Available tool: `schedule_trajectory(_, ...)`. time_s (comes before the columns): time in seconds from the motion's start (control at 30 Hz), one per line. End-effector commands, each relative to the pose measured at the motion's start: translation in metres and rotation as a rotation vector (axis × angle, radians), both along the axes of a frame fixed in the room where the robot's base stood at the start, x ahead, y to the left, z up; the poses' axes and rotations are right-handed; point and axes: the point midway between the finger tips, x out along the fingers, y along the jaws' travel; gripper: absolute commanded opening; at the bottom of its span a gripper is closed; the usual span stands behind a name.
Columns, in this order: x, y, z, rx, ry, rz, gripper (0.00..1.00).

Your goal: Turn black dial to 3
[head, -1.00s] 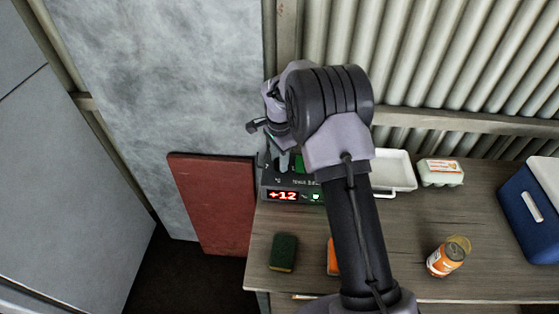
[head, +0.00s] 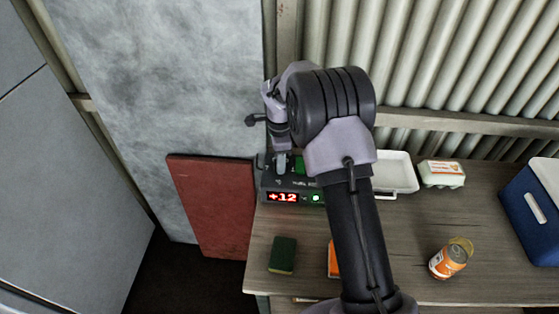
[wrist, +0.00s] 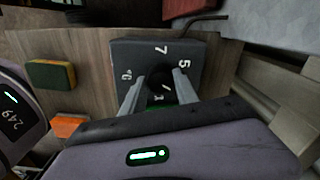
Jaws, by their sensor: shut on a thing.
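The black dial (wrist: 160,76) is on the dark top of a box (wrist: 130,53) with white numerals; 7 and 5 are legible, others are partly hidden or hard to read. My gripper (wrist: 157,85) is shut on the dial, one finger on each side. The dial's pointer setting is not clear. In the head view the box (head: 270,183) stands at the table's back left with a red display (head: 283,197) reading +12 and a small green light (head: 316,197). My gripper (head: 283,163) is over the box there, and my arm hides its right part.
On the wooden table (head: 390,270) are a dark green sponge (head: 282,255), a partly hidden orange item (head: 333,259), an orange can (head: 447,260), a white tray (head: 398,170) and a white carton (head: 441,173). A blue cooler (head: 530,210) is at right. A corrugated wall rises behind.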

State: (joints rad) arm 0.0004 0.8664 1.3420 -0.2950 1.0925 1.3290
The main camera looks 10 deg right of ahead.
Motion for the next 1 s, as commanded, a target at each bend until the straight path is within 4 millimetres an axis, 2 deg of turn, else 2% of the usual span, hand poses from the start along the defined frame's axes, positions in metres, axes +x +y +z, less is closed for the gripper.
schedule_trajectory(0.2,0.001,0.000,0.001,0.000,-0.002,0.001,0.00)
schedule_trajectory(0.23,0.001,0.000,0.001,0.000,-0.002,0.001,0.42)
schedule_trajectory(0.3,0.000,0.000,0.001,0.000,-0.002,0.001,0.56)
schedule_trajectory(0.33,0.000,0.000,0.001,0.000,-0.001,0.001,0.58)
schedule_trajectory(0.67,0.000,0.000,0.005,0.000,-0.001,0.001,0.58)
schedule_trajectory(0.77,0.001,0.000,0.026,0.000,-0.003,0.002,0.58)
schedule_trajectory(1.0,0.001,0.000,0.110,0.000,-0.005,0.002,0.58)
